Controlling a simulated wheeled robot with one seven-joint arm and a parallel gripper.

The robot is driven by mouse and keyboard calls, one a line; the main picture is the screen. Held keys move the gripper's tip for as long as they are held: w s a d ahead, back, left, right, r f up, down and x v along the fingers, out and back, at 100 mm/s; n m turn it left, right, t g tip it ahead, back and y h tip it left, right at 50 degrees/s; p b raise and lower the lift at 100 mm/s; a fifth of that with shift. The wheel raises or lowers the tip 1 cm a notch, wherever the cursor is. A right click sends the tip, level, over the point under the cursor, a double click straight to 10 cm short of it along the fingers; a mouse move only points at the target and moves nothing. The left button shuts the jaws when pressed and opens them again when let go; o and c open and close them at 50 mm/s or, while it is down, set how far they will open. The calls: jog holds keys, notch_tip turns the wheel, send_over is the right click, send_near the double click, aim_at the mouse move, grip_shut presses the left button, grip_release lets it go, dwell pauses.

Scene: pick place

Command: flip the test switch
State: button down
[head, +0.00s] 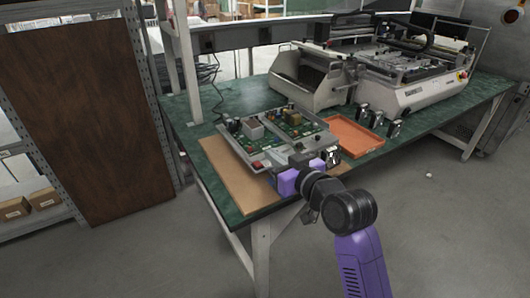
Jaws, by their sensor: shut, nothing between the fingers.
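A test fixture (238,147) with green circuit boards (289,122) lies on the table's near left part. A small red part (257,165), which may be the test switch, sits at its front left corner. My gripper (297,160) is shut and empty at the fixture's front edge, to the right of the red part. The gripper's own body hides part of that edge. I cannot tell whether the fingertips touch the fixture.
An orange tray (351,136) lies right of the fixture. Several small metal-and-black devices (394,129) stand around it. A brown board (226,170) lies under the fixture. Large machines (420,85) stand at the back. Green tabletop (445,112) is bare at right.

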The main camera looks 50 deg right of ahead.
jog(key=shift+r+v, duration=0.25)
jog(key=shift+v, duration=0.8)
